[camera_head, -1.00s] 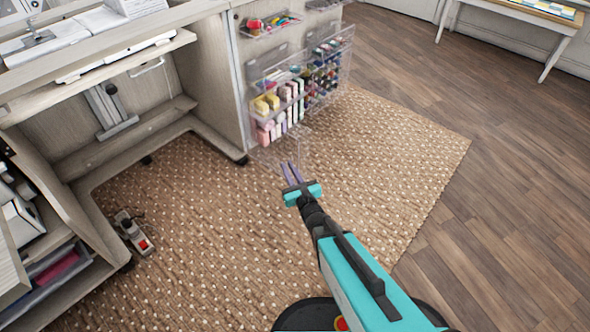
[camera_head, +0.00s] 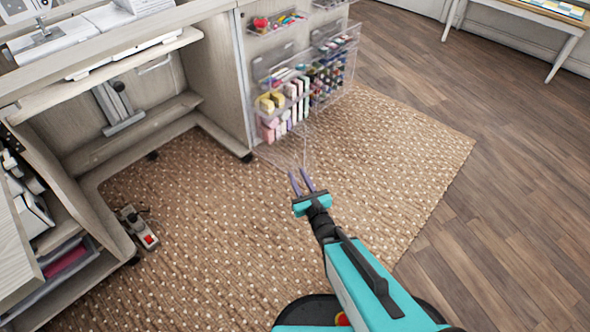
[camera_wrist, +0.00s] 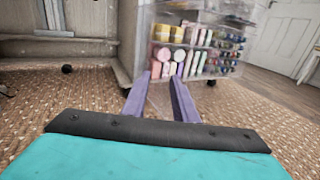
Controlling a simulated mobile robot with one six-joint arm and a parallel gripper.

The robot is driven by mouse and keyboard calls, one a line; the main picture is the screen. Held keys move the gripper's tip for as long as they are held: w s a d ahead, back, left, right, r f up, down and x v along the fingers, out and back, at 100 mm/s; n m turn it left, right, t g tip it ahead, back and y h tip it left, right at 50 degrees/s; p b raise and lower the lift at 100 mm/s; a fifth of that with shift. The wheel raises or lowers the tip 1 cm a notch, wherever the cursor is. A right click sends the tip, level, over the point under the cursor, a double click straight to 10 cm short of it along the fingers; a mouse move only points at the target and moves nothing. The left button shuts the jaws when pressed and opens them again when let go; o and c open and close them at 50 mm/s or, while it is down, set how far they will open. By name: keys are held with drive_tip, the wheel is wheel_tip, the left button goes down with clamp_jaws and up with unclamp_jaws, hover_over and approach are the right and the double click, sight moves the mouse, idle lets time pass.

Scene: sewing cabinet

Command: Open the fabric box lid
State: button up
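No box in view is plainly marked as the fabric box, and I see no lid that I can be sure of. A clear container with pink contents (camera_head: 66,262) sits low in the cabinet at the lower left in the head view, partly hidden by cabinet parts; it could be the fabric box, but I cannot tell. My gripper (camera_head: 299,173) is over the rug, just in front of the clear door racks, with its two purple fingers apart and nothing between them. In the wrist view my gripper (camera_wrist: 160,82) points towards the racks, open and empty.
Clear racks (camera_head: 312,90) with thread and bottles hang on the cabinet door and also show in the wrist view (camera_wrist: 200,50). A foot pedal (camera_head: 138,228) lies on the rug (camera_head: 200,235) at left. Wood floor (camera_head: 500,180) at right is clear.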

drive_tip(key=p+v, duration=0.5)
drive_tip(key=v, duration=0.3)
drive_tip(key=shift+s, duration=0.25)
drive_tip(key=shift+d, duration=0.15)
